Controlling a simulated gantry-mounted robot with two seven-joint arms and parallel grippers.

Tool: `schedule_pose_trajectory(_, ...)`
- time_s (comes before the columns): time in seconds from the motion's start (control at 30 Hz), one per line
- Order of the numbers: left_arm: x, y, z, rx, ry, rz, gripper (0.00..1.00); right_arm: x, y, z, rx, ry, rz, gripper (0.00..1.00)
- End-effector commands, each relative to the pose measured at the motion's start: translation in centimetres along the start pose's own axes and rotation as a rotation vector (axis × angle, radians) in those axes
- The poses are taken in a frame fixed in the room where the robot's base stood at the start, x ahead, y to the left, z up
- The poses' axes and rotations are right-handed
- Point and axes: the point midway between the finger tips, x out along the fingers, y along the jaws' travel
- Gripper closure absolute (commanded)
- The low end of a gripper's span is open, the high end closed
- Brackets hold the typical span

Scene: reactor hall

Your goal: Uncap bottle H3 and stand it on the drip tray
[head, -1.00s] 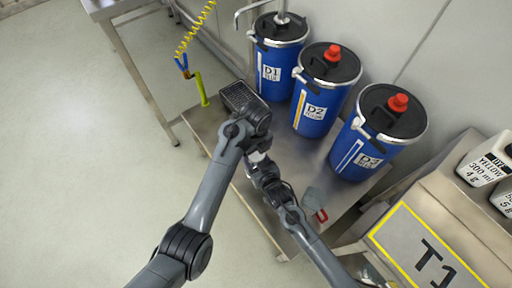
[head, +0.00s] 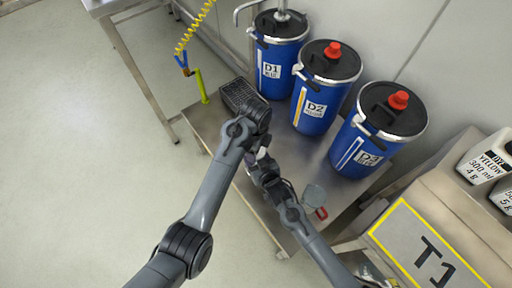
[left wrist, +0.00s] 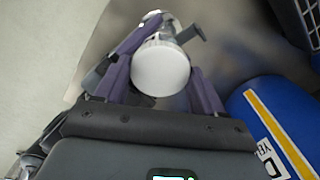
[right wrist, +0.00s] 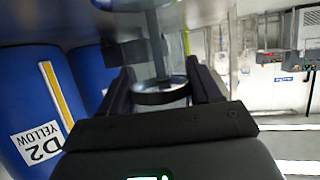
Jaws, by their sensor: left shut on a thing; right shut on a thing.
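A white round cap (left wrist: 160,68) sits between the purple fingers of my left gripper (left wrist: 162,85), which is shut on it. A clear bottle part (left wrist: 153,18) shows just beyond the cap; I cannot tell whether the two still touch. My right gripper (right wrist: 163,92) is shut on the clear bottle (right wrist: 160,93), seen between its dark fingers. No H3 label is readable. In the head view both grippers meet above the steel bench, and the left arm hides much of them. The black grated drip tray (head: 240,97) lies beside the left wrist, partly covered by it.
Blue drums D1 (head: 271,72), D2 (head: 316,112) and D3 (head: 357,158) stand along the back of the bench. A grey item with a red part (head: 320,212) lies at the front right. Bare bench lies before the drums.

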Motion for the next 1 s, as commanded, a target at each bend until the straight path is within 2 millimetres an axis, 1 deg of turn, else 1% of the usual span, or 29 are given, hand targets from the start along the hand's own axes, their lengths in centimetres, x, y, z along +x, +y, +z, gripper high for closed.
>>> schedule_pose_trajectory(0.1, 0.0, 0.0, 0.0, -0.075, 0.0, -0.001, 0.68, 0.0, 0.0, 0.0, 0.0, 0.0, 0.0, 1.0)
schedule_pose_trajectory(0.33, 0.0, 0.0, 0.0, -0.076, 0.0, -0.001, 0.68, 0.0, 0.0, 0.0, 0.0, 0.0, 0.0, 1.0)
schedule_pose_trajectory(0.37, 0.0, 0.0, 0.0, -0.075, 0.0, -0.001, 0.28, 0.0, 0.0, 0.0, 0.0, 0.0, 0.0, 1.0)
schedule_pose_trajectory(0.5, 0.0, 0.0, 0.0, -0.074, 0.0, 0.0, 0.07, 0.0, 0.0, 0.0, 0.0, 0.0, 0.0, 1.0)
schedule_pose_trajectory(0.8, -0.1, 0.0, 0.0, -0.073, 0.0, 0.0, 0.06, 0.0, 0.0, 0.0, 0.0, 0.0, 0.001, 1.0)
schedule_pose_trajectory(0.87, -0.6, 0.0, 0.0, -0.073, 0.001, -0.001, 0.06, 0.0, 0.0, 0.0, 0.0, 0.0, 0.001, 1.0)
schedule_pose_trajectory(1.0, -2.1, 0.0, 0.0, -0.073, 0.001, -0.002, 0.06, 0.0, 0.0, 0.0, 0.0, 0.0, 0.0, 1.0)
